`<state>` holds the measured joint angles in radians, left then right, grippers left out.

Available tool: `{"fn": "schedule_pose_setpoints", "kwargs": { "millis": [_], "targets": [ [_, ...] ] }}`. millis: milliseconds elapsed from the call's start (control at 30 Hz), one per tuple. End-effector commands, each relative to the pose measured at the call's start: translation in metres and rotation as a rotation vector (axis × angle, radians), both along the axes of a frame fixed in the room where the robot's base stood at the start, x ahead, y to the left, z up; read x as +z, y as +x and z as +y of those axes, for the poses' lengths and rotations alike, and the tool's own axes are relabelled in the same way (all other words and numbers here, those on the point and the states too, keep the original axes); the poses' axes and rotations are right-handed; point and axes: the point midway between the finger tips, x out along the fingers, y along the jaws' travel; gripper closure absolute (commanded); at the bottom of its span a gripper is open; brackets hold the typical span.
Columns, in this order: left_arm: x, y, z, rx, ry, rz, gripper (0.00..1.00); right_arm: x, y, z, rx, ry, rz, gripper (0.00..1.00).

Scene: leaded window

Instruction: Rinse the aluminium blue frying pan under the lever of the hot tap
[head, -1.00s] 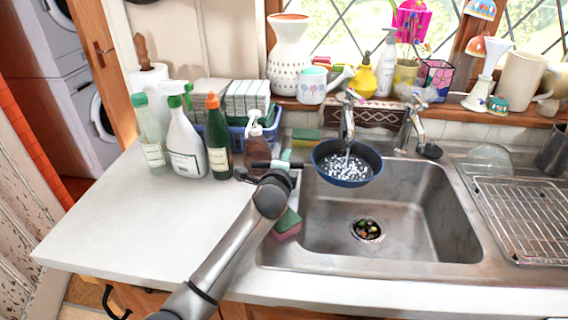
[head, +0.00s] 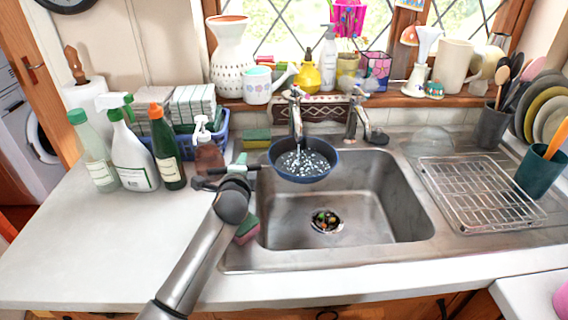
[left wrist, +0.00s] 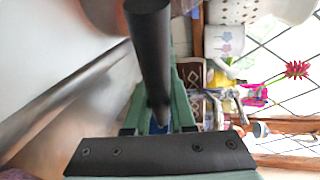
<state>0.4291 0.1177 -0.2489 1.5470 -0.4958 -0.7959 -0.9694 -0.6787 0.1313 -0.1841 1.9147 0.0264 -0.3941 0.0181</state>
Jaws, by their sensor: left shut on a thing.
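The blue frying pan (head: 303,174) is level over the back left of the sink (head: 400,215), below the spout of the left tap (head: 296,112). A thin stream falls into it, and white splashes cover its dark inside. A second tap (head: 353,120) with a dark lever stands to the right; no marking shows which is hot. My left gripper (head: 238,167) is shut on the pan's black handle, left of the pan. In the left wrist view the handle (left wrist: 150,50) runs between the green fingers; the pan itself is mostly hidden. My right gripper is not in view.
Spray bottles (head: 130,150) and a green bottle (head: 166,147) stand left of my gripper, with a soap bottle (head: 208,157) close behind it. A sponge (head: 247,230) lies at the sink's left edge. A wire rack (head: 480,190) is to the right.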

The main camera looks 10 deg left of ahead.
Motion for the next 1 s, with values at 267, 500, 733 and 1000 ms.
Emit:
{"fn": "schedule_pose_setpoints", "kwargs": {
  "millis": [267, 500, 733, 1000],
  "targets": [
    [0.005, -0.009, -0.001, -0.001, -0.003, -0.006, 1.0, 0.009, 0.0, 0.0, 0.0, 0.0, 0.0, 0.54],
    [0.006, -0.028, -0.002, -0.001, -0.003, -0.007, 1.0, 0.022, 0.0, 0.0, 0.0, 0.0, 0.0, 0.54],
    [0.004, -0.045, -0.002, -0.002, -0.002, -0.006, 1.0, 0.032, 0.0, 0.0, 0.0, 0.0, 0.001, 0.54],
    [0.004, -0.066, -0.004, -0.002, -0.002, -0.006, 1.0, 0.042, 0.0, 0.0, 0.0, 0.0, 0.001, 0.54]
  ]
}}
